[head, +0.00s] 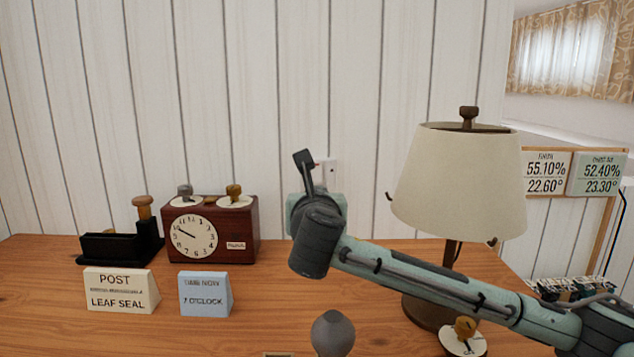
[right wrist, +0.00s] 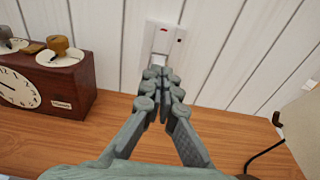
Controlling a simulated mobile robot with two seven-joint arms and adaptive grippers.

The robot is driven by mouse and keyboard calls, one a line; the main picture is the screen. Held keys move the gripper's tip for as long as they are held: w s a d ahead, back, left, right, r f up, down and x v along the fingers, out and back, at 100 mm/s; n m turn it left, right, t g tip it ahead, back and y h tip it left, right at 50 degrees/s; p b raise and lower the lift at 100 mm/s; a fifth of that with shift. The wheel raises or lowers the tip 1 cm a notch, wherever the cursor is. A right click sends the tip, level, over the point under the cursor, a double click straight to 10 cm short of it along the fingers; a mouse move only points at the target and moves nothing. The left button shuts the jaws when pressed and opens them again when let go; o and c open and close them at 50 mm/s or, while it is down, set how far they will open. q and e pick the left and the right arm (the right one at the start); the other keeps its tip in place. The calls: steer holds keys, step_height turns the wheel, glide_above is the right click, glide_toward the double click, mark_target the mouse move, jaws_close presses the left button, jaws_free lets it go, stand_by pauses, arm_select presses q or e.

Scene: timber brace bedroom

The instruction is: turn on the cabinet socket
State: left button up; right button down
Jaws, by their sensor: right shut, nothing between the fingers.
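The white wall socket plate (head: 331,172) is on the white plank wall above the desk, partly hidden behind my right gripper in the head view. My right gripper (head: 304,158) is shut and empty, in front of the plate. In the right wrist view its fingertips (right wrist: 160,76) are together and overlap the plate's lower edge; I cannot tell whether they touch it. My left gripper is not in view.
A lamp (head: 458,180) with a cream shade stands on the wooden desk (head: 255,325) to the right. A dark red clock box (head: 243,225), a black tray (head: 112,248), a white sign (head: 122,290) and a blue sign (head: 205,293) stand at left. A grey knob (head: 332,333) rises at the front.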

mark_target(317, 179)
steer(key=w, duration=0.3)
steer(key=w+f, duration=0.1)
steer(key=w, duration=0.7)
steer(key=shift+w+f+p, duration=0.1)
steer(key=shift+f+p, duration=0.05)
steer(key=shift+p, duration=0.15)
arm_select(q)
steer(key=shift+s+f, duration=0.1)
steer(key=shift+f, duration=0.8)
arm_select(e)
steer(key=shift+w+f, duration=0.1)
steer(key=shift+w, duration=0.55)
steer(key=shift+w+f+t+b, duration=0.3)
steer(key=shift+f+t+b, duration=0.1)
steer(key=shift+b, duration=0.3)
steer(key=shift+r, duration=0.3)
arm_select(q)
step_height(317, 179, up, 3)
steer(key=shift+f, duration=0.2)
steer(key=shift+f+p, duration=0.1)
steer(key=shift+p, duration=0.2)
arm_select(e)
steer(key=shift+d, duration=0.1)
